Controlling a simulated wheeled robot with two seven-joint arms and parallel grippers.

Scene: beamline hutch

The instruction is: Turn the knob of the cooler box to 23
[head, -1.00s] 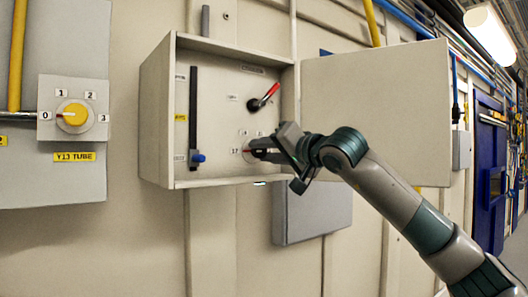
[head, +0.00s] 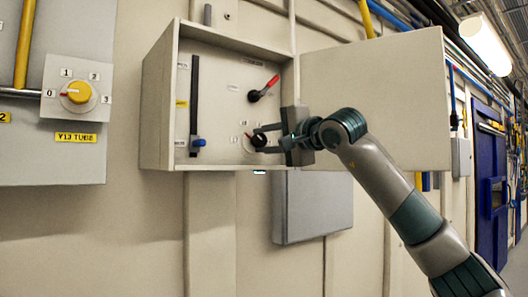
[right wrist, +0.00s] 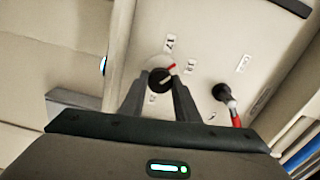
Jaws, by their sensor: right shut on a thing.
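The open cooler box (head: 157,105) hangs on the wall in the head view. Low inside it is a black knob (head: 258,141) with a red pointer; the knob also shows in the right wrist view (right wrist: 159,80). The pointer slants up and left in the head view. In the right wrist view it points between the 17 label (right wrist: 169,43) and another small label (right wrist: 190,68). My right gripper (head: 263,138) has its fingers on either side of the knob, shut on it. The other scale numbers are too small to read surely. My left gripper is not in view.
Above the knob is a red-handled switch (head: 263,90). A black vertical bar with a blue part (head: 198,143) is at the left inside. The box door (head: 375,95) stands open to the right. A yellow Y13 TUBE dial (head: 77,92) is farther left.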

